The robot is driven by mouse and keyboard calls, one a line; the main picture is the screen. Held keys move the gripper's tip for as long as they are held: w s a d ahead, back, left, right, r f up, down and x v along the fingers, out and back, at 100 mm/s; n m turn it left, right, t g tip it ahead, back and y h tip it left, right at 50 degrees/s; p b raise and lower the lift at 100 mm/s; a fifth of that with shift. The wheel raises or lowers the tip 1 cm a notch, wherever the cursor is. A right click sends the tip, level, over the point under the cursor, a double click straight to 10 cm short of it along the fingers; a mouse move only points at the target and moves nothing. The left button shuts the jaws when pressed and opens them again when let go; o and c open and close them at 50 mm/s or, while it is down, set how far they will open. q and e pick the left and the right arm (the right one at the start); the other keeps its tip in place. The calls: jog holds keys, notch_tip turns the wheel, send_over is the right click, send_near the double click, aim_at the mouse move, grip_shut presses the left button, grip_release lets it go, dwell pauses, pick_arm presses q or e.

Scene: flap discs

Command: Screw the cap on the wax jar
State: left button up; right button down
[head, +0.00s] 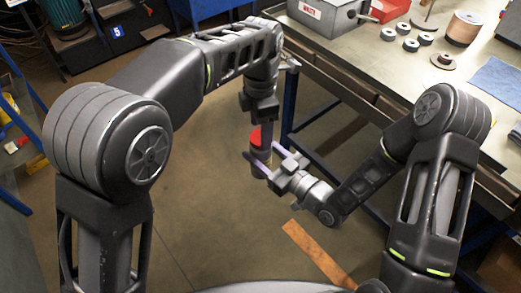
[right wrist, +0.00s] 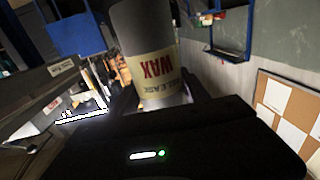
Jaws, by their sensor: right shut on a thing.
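The wax jar (head: 265,171) is held by my right gripper (head: 264,163) at the middle of the head view, clear of the floor and beside the bench. In the right wrist view the jar (right wrist: 145,42) is grey with a cream label, and its red WAX lettering reads upside down. My left gripper (head: 258,124) points down from above, right over the jar. A red part (head: 255,137), which looks like the cap, shows between the left gripper and the jar. The left fingers are too small and hidden to judge, and I cannot tell whether the red part touches the jar.
A workbench (head: 345,55) runs along the upper right, with a grey metal box (head: 330,14), several flap discs (head: 411,45), a spool (head: 463,28) and a blue cloth (head: 499,84) on it. An orange-brown strip (head: 315,250) lies on the floor. Open floor surrounds the grippers on the left.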

pick_arm(q)
jog(key=shift+f, duration=0.9)
jog(key=shift+c, duration=0.2)
